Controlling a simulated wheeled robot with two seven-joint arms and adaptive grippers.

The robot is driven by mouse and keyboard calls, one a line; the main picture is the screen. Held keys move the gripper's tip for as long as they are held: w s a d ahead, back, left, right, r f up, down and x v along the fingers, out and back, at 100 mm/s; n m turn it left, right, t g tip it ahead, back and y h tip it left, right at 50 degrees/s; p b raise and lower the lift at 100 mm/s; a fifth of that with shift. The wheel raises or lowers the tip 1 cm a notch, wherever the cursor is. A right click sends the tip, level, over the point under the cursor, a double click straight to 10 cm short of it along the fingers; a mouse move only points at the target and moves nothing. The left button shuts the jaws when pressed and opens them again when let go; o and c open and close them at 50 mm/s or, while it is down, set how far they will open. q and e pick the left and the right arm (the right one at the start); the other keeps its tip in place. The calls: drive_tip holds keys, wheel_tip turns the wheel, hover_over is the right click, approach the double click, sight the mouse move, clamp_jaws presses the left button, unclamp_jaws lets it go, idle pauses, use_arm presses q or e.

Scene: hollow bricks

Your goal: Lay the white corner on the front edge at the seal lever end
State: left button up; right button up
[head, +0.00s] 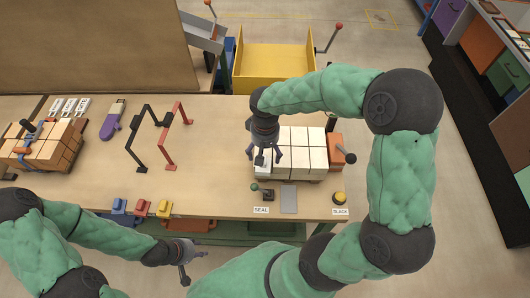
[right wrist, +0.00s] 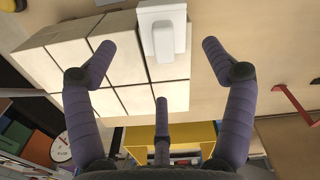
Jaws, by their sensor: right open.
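The white corner (right wrist: 162,38) lies on the edge of the pale brick stack (right wrist: 105,60), at the stack's front left as the head view shows it. In the head view the corner (head: 262,171) is partly hidden by my right gripper (head: 266,154). The brick stack (head: 300,150) stands near the seal lever (head: 255,187) and the SEAL label. My right gripper, in the wrist view (right wrist: 160,80), has its fingers spread wide and empty, apart from the corner. My left gripper (head: 192,268) is in front of the table, fingers apart and empty.
Several white pieces (head: 68,107) lie at the back left. A strapped brown brick stack (head: 42,146), a purple tool (head: 112,120) and black and red stands (head: 172,135) are on the table. An orange block (head: 336,150) adjoins the stack's right end. A yellow bin (head: 273,70) stands behind.

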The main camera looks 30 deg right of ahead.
wheel_tip(320, 180, up, 10)
drive_tip(key=p, duration=0.1)
drive_tip(key=shift+r, duration=0.2)
